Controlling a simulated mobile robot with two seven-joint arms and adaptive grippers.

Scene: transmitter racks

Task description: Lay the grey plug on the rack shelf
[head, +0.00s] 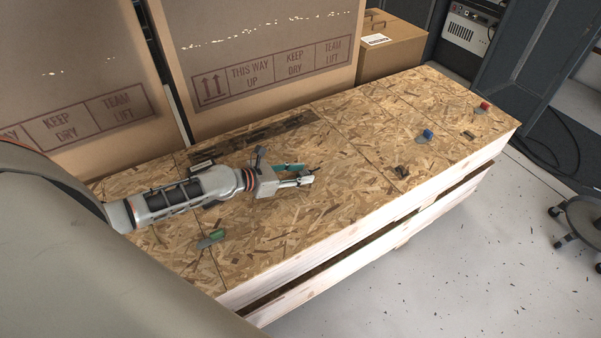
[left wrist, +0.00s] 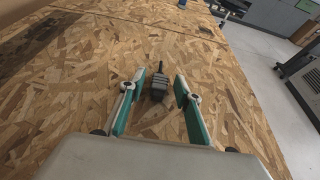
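The grey plug (left wrist: 159,88) lies on the wooden crate top (left wrist: 90,60), in the middle of the left wrist view, with a dark thin end pointing away from me. My left gripper (left wrist: 158,84) is open, with one teal-and-grey finger on each side of the plug and a gap on both sides. In the head view my left gripper (head: 305,173) is low over the crate top (head: 290,225), and the plug is mostly hidden by its fingers. My right gripper is not in view. I cannot clearly make out the rack shelf; a dark rack frame (head: 540,42) stands at the upper right.
A green plug (head: 211,238), a blue one (head: 427,135) and a red one (head: 482,108) lie on the crate, with small dark pieces (head: 402,170) among them. Large cardboard boxes (head: 260,50) stand along the back. A stool (head: 582,222) is at the right; the floor (head: 450,260) in front is clear.

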